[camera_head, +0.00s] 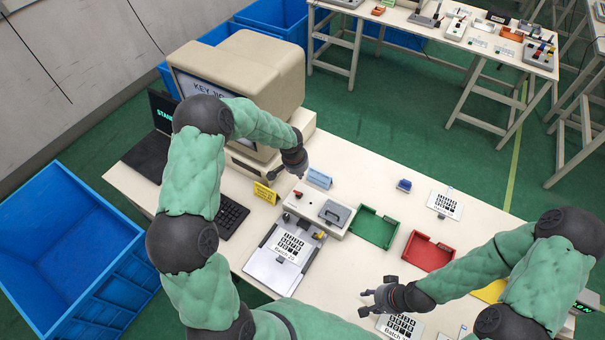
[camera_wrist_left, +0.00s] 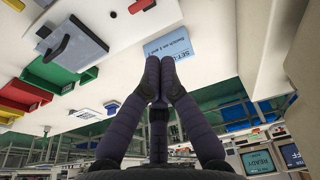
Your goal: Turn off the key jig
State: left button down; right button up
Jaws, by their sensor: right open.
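The key jig (camera_head: 318,211) is a pale box on the desk with a grey lidded part (camera_head: 334,213) and a small red switch (camera_head: 298,194) on its top left. In the left wrist view the red switch (camera_wrist_left: 142,5) is at the top edge and the grey part (camera_wrist_left: 78,45) at upper left. My left gripper (camera_head: 299,173) is above the desk just behind the jig; its fingertips meet in the wrist view (camera_wrist_left: 160,62) with nothing visible between them, apart from the switch. My right gripper (camera_head: 368,294) is open and empty over the front of the desk.
A monitor (camera_head: 235,95) reading "KEY" stands behind. A yellow sign (camera_head: 265,193) and blue card (camera_head: 319,178) flank my left gripper. A grey plate with a Batch 22 sheet (camera_head: 287,247) lies before the jig; green (camera_head: 375,227) and red (camera_head: 427,252) trays are to its right.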

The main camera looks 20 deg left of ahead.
pick_arm(q)
jog(key=s+r, duration=0.1)
jog(key=r, duration=0.1)
jog(key=s+r, duration=0.2)
jog(key=shift+s+a, duration=0.2)
jog(key=shift+s, duration=0.05)
jog(key=shift+s, duration=0.1)
dwell(0.5)
